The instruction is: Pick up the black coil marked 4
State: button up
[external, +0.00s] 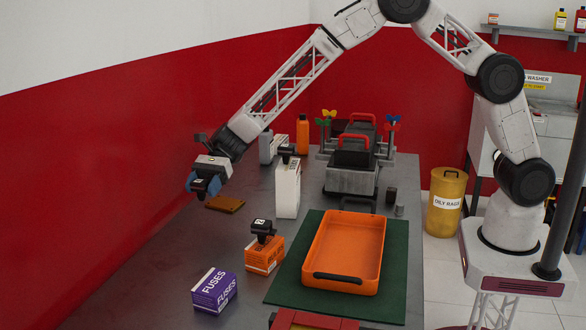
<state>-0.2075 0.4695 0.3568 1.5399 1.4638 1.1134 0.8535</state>
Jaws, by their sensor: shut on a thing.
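My gripper (204,184) is at the left, held up in the air above the bench. Its blue fingers are shut on a black coil (199,185) with a small white label; the mark on it is too small to read. Another black coil (262,229) with a white label sits on top of an orange box (264,255). A third black part that looks like a coil (288,150) is at the top of a white container (287,190); its mark cannot be read.
A purple fuses box (213,291) stands at the front. An orange tray (318,258) lies on a green mat (395,270). A brown block (225,204) is near my gripper. The engine trainer (351,180) and orange bottle (302,134) are at the back. The bench's left front is clear.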

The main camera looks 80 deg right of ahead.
jog(key=shift+r, duration=0.25)
jog(key=shift+a, duration=0.1)
dwell(0.4)
